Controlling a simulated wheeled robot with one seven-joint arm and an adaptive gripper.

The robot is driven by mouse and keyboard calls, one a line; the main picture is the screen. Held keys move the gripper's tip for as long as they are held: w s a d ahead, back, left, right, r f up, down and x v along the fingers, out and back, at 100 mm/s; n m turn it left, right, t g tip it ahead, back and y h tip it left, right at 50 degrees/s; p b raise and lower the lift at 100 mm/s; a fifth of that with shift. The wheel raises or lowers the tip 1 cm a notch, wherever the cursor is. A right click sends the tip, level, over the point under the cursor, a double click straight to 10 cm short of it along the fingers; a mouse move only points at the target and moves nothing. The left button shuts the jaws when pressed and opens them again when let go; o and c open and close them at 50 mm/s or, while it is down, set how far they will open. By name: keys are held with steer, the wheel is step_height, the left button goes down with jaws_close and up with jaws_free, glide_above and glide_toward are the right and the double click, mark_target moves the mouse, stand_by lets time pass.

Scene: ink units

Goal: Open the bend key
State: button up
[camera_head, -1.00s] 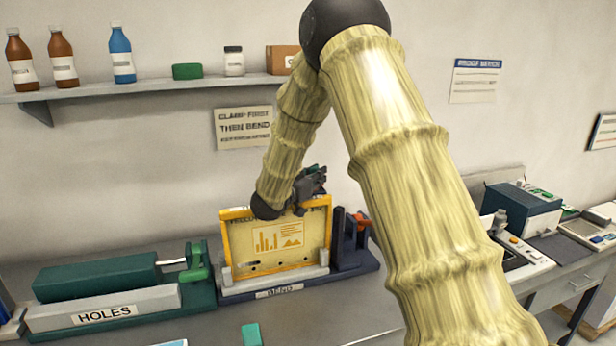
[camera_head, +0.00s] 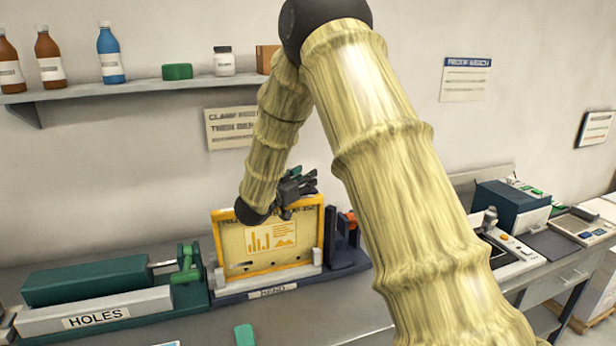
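The bend unit, labelled BEND (camera_head: 275,291), stands on the bench in the middle of the head view. A yellow-framed plate with a chart print (camera_head: 268,244) stands upright in it. A small orange-red part (camera_head: 351,218), possibly the bend key, shows at the unit's right end beside dark posts (camera_head: 331,236). My gripper (camera_head: 298,187) is dark and small in the picture, at the plate's upper right edge, left of and above the orange-red part. I cannot tell whether it touches the plate. Its fingers are too small and partly hidden to show their opening.
The green HOLES unit (camera_head: 97,297) stands to the left. A small green block (camera_head: 244,334) lies in front. Other devices (camera_head: 510,205) stand to the right. A shelf (camera_head: 140,86) with bottles runs along the wall. My arm covers part of the bench right of the bend unit.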

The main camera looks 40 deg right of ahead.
steer(key=v, duration=0.9)
steer(key=shift+a, duration=0.2)
steer(key=shift+s, duration=0.15)
